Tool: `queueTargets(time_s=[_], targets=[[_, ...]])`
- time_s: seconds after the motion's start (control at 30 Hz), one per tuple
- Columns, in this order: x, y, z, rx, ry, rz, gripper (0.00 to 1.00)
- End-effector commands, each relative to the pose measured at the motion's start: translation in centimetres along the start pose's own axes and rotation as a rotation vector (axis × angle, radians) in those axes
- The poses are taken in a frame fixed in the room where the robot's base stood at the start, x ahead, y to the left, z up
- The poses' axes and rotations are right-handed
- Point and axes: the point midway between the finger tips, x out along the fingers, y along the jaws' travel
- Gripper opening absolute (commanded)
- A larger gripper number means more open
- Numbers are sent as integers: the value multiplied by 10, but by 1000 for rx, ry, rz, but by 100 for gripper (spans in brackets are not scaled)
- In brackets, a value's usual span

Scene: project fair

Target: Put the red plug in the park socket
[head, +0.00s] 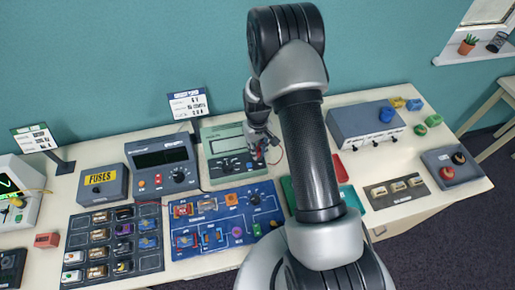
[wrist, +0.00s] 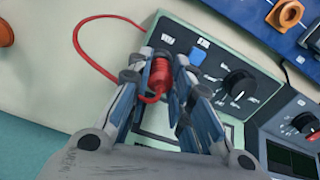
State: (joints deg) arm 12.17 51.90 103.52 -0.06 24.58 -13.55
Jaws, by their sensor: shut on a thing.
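My gripper (wrist: 163,62) is shut on the red plug (wrist: 158,76), which shows between the fingers in the wrist view. A thin red lead loops out to the left of the plug over the pale table. The gripper and plug are over the front of a green-cased meter (wrist: 262,75) with a black dial and a blue part. In the head view my gripper (head: 262,148) is over the right part of the same meter (head: 222,133). The park socket cannot be made out, and whether the plug's tip touches the panel cannot be told.
A dark meter (head: 160,160) stands left of the green one. A blue board (head: 215,248) with coloured parts lies in front. A grey switch box (head: 376,125) stands to the right. A red tray (head: 340,168) and a green one (head: 288,193) are partly behind my arm.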

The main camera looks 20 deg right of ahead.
Motion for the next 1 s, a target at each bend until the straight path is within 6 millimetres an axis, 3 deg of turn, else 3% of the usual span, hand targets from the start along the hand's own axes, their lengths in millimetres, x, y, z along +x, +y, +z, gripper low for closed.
queueTargets(time_s=[0.57, 0.6, 0.9, 1.0], targets=[[7, 0, 0, 0, 0, 0, 0], [7, 0, 0, 0, 0, 0, 22], [7, 0, 0, 0, 0, 0, 42], [7, 0, 0, 0, 0, 0, 43]])
